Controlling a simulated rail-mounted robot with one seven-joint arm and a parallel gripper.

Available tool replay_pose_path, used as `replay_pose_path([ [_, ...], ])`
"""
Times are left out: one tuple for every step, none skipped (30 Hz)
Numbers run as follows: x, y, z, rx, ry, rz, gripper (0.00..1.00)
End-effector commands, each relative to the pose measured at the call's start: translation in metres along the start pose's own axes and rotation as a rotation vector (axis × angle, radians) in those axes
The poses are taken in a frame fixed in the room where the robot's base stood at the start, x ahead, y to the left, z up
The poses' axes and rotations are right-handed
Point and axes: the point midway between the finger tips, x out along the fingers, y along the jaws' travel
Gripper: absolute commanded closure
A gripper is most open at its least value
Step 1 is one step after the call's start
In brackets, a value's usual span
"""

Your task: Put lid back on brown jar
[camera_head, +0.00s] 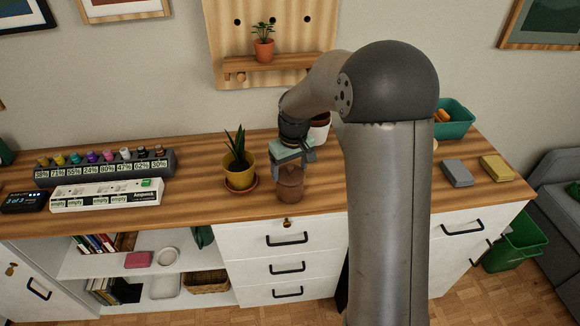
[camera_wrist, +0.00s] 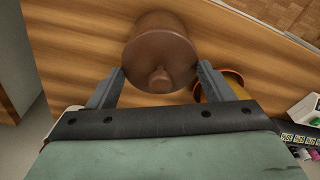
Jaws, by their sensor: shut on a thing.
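The brown jar (camera_head: 290,187) stands upright on the wooden desk top, directly below my gripper (camera_head: 293,165). In the wrist view, the round brown lid (camera_wrist: 160,50) with its small knob lies between my two fingers, and the fingers press on its sides. My gripper is shut on the lid. The lid is over the jar's mouth, and the jar body is mostly hidden beneath it in the wrist view. I cannot tell whether the lid rests fully on the rim or sits slightly above it.
A yellow pot with a spiky plant (camera_head: 238,168) stands close to the left of the jar. A white pot (camera_head: 319,128) is behind my gripper. A teal bin (camera_head: 453,120) and two sponges stand at the right. The desk front edge is just before the jar.

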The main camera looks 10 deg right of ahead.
Motion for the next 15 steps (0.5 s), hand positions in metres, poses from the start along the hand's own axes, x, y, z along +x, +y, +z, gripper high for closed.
replay_pose_path([
  [-0.0003,0.0,-0.0002,0.0,0.0,0.0,0.49],
  [-0.0003,0.0,-0.0002,0.0,0.0,0.0,0.49],
  [-0.0004,0.0,-0.0002,0.0,0.001,0.0,0.49],
  [-0.0004,0.0,-0.0002,0.0,0.001,0.0,0.49],
  [-0.0004,0.0,-0.0002,0.0,0.001,0.0,0.49],
  [-0.0004,0.0,-0.0002,0.0,0.001,0.0,0.49],
  [-0.0004,0.0,-0.0002,0.0,0.001,0.0,0.23],
  [-0.0004,0.0,-0.0002,0.0,0.001,0.0,0.15],
  [-0.0004,0.0,-0.0002,0.0,0.001,0.0,0.04],
  [-0.0004,0.0,-0.0002,0.0,0.001,0.0,0.01],
  [-0.0003,0.0,-0.0002,0.0,0.0,0.0,0.01],
  [-0.0003,0.0,-0.0002,0.0,0.0,0.0,0.01],
  [-0.0003,0.0,-0.0002,0.0,0.0,0.0,0.01],
  [-0.0003,0.0,-0.0001,0.0,0.0,0.0,0.01],
  [-0.0003,0.0,-0.0001,0.0,0.0,0.0,0.01],
])
